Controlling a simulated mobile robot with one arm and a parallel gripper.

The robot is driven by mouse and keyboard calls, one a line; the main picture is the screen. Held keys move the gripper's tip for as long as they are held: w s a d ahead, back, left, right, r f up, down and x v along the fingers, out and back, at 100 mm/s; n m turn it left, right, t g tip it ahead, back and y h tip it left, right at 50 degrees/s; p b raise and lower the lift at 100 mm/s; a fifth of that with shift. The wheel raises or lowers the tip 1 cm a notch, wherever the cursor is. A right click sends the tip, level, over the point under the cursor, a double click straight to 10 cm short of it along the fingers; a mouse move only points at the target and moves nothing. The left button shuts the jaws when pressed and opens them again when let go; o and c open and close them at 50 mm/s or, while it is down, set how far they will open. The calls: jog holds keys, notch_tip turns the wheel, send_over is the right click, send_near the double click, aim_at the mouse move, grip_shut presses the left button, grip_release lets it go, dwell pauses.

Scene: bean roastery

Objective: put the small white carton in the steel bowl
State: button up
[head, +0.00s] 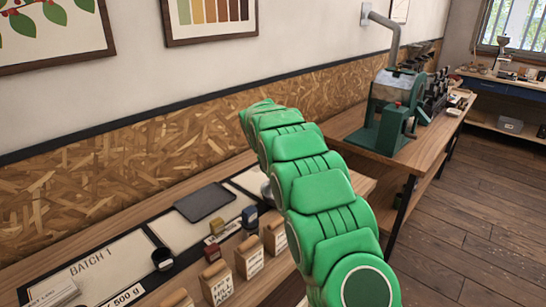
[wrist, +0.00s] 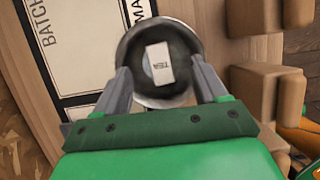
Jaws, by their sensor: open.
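The bowl stands on the bench mat. My gripper (wrist: 160,68) is open above the bowl, with one finger on each side of the carton and a gap to each. In the head view a sliver of the steel bowl (head: 266,190) shows beside my green arm. The arm hides the gripper and the carton there.
Several tan paper bags (head: 249,257) stand along the bench's front edge, close to the bowl. A green roasting machine (head: 391,105) stands on the farther bench.

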jog(key=s+d+r+m+g, duration=0.1)
jog(key=s+d+r+m, duration=0.3)
jog(key=s, duration=0.6)
jog(key=s+d+r+m+g+y, duration=0.1)
jog(key=s+d+r+m, duration=0.3)
jog(key=s, duration=0.5)
jog(key=s+d+r+m+g, duration=0.1)
jog(key=s+d+r+m, duration=0.1)
jog(key=s+r+m, duration=0.6)
jog(key=s+f+m, duration=0.1)
jog(key=s+m, duration=0.2)
jog(key=s, duration=0.9)
jog(key=s+f+m+g+y, duration=0.1)
jog(key=s+m, duration=0.3)
jog(key=s, duration=0.8)
jog(key=s+f+m+y, duration=0.1)
jog(key=s+f+m, duration=0.2)
jog(key=s, duration=0.9)
jog(key=shift+m+g, duration=0.4)
